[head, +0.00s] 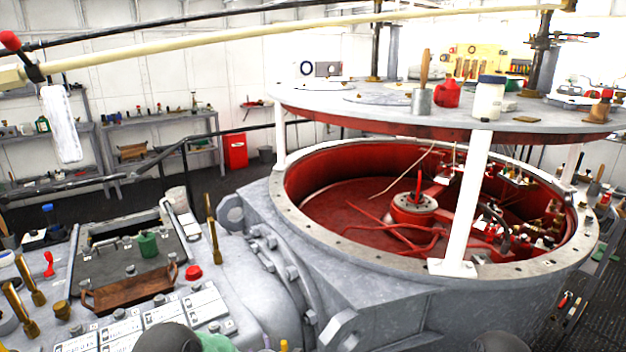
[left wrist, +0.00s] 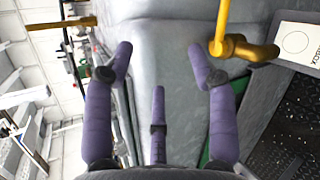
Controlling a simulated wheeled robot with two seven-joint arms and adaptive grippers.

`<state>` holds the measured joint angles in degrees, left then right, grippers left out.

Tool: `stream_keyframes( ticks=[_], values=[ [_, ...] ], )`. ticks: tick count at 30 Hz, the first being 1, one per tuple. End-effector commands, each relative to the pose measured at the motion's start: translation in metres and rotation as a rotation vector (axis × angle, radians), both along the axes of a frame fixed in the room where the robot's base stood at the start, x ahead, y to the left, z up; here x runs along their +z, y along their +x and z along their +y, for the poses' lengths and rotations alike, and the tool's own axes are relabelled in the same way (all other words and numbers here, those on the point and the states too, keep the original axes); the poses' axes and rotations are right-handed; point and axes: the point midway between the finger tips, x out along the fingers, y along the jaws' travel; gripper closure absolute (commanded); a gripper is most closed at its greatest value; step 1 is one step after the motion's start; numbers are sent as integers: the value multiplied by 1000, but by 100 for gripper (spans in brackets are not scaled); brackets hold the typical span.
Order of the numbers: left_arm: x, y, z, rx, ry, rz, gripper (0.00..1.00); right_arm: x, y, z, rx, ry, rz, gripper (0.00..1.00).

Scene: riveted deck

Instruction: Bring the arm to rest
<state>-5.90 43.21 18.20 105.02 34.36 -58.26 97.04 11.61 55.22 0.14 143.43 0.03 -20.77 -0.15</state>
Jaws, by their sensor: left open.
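My left gripper (left wrist: 159,62) shows in the left wrist view with its purple fingers spread apart and nothing between them. Beyond the fingers is a smooth grey metal surface (left wrist: 165,30). A yellow-brass rod with a bent fitting (left wrist: 245,49) stands just right of the right finger; I cannot tell the exact gap. In the head view no fingers of the left gripper show. My right gripper is in neither view.
A grey deck holds a brown wooden tray (head: 133,290), a green mug (head: 148,245), a red knob (head: 193,272) and brass rods (head: 213,240). A large red-lined round housing (head: 330,190) fills the right, under a round raised plate (head: 370,108).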

Motion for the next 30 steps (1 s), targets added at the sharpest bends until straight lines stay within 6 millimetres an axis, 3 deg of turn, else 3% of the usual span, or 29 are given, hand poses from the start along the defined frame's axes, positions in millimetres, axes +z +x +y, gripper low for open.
stream_keyframes(
  ticks=[6,11,15,21,24,30],
  values=[
    [-61,-71,-10,-442,320,331,43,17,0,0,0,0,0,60],
    [-95,-138,-21,-822,511,505,43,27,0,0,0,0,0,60],
    [-114,-206,-31,-1187,646,595,43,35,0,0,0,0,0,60],
    [-119,-300,-44,-1690,775,595,43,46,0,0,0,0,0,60],
    [-117,-334,-49,-1872,808,557,43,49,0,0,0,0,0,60],
    [-113,-364,-53,-2036,836,501,43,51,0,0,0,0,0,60]
  ],
)
